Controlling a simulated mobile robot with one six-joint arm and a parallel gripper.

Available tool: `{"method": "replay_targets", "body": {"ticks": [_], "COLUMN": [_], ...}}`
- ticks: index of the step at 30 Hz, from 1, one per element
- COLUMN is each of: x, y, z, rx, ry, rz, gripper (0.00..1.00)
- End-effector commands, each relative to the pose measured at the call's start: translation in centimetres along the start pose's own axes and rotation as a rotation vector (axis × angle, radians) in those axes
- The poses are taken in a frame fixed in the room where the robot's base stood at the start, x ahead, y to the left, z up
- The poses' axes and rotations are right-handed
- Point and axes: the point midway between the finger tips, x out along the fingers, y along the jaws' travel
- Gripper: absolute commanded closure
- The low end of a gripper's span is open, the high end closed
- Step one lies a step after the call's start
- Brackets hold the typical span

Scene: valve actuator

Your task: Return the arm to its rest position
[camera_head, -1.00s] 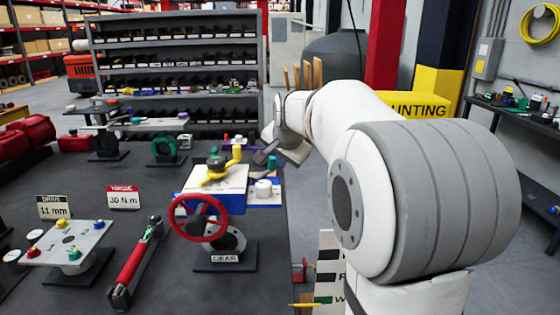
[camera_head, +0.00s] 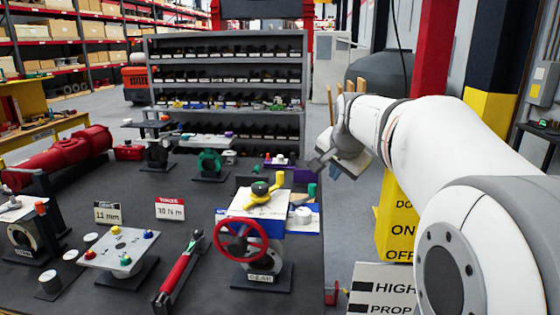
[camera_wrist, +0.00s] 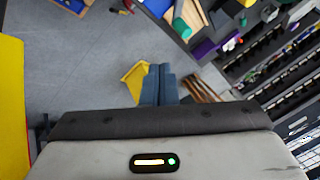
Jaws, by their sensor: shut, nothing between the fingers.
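My white arm reaches in from the right side of the head view, past the bench's right edge. My gripper (camera_wrist: 159,85) shows in the wrist view as two blue-grey fingers close together, with nothing held between them. They are over grey floor, apart from the bench items. In the head view the wrist end is beyond and to the right of the valve actuator, and the fingertips are hard to make out. The actuator (camera_head: 262,225) stands upright on the bench, with a red handwheel (camera_head: 241,240) and a yellow handle (camera_head: 265,196) on top.
The dark bench (camera_head: 90,195) carries a red-handled torque wrench (camera_head: 180,268) and a plate with coloured knobs (camera_head: 118,250). A grey shelf rack (camera_head: 225,75) stands behind. A yellow sign block (camera_head: 395,220) stands beneath my arm. Open floor lies right of the bench.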

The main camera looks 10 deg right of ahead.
Motion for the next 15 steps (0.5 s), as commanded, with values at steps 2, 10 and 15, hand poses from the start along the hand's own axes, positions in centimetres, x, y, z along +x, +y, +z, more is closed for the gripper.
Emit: {"method": "replay_targets", "body": {"ticks": [2,10,15], "x": [-0.1,-1.5,-2.0], "y": [0.6,8.4,14.7], "z": [1.4,14.3,22.0], "rx": [-0.039,-0.466,-0.742], "ry": [-0.017,-0.194,-0.319], "rz": [0.008,0.070,0.086], "gripper": [1.00,1.00,1.00]}}
